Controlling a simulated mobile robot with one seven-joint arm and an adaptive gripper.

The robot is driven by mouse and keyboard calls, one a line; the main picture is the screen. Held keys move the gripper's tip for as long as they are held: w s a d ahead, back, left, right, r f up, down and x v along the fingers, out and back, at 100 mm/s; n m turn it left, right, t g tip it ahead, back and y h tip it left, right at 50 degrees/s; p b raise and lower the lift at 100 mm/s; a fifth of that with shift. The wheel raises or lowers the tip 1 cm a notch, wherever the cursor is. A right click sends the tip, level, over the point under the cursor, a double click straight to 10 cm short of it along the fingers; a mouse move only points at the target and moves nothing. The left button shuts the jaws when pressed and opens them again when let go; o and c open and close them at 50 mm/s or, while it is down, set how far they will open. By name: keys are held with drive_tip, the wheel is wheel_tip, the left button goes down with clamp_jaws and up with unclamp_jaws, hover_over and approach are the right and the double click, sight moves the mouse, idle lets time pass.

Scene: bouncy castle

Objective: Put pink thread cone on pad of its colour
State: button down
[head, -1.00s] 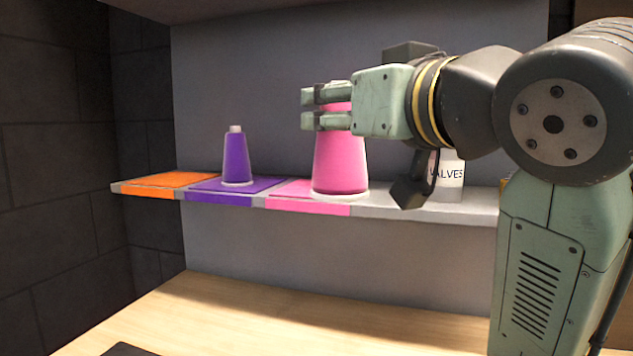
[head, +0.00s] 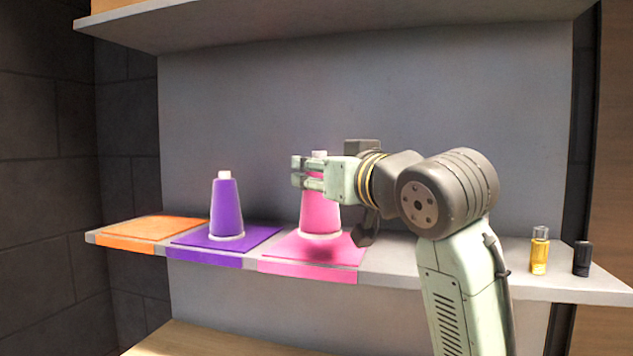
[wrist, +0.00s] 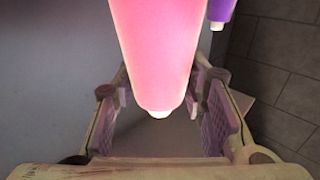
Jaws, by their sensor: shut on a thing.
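The pink thread cone (head: 320,213) is upright over the pink pad (head: 310,267) on the shelf.
A purple cone (head: 227,207) stands on the purple pad (head: 190,254), left of the pink one. The orange pad (head: 140,230) is bare. A yellow bottle (head: 540,252) and a black one (head: 582,260) stand at the shelf's right. An upper shelf (head: 330,25) overhangs.

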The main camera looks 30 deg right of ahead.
sight(318, 193)
drive_tip(key=w, duration=0.1)
drive_tip(key=w+d, duration=0.1)
drive_tip(key=shift+w+d+p, duration=0.1)
drive_tip(key=shift+w+p, duration=0.2)
drive_tip(key=shift+w+d+f+p, duration=0.15)
drive_tip(key=shift+f+p, duration=0.1)
drive_tip(key=shift+f, duration=0.4)
drive_tip(key=shift+w+a+f+p, duration=0.1)
drive_tip(key=shift+f+p, duration=0.15)
drive_tip(key=shift+f, duration=0.35)
drive_tip(key=shift+w+d+f+p, duration=0.15)
drive_tip(key=shift+f+p, duration=0.1)
drive_tip(key=shift+f, duration=0.4)
drive_tip(key=c, duration=1)
unclamp_jaws()
drive_tip(key=shift+f, duration=0.1)
drive_tip(key=shift+s, duration=0.25)
drive_tip(key=s+b, duration=0.1)
drive_tip(key=s, duration=0.2)
drive_tip(key=s+b, duration=0.2)
drive_tip(key=s, duration=0.2)
drive_tip(key=s+b, duration=0.1)
drive_tip(key=s, duration=0.3)
drive_tip(key=shift+s+a+b, duration=0.25)
drive_tip(key=shift+a+b, duration=0.05)
drive_tip(key=shift+a, duration=0.1)
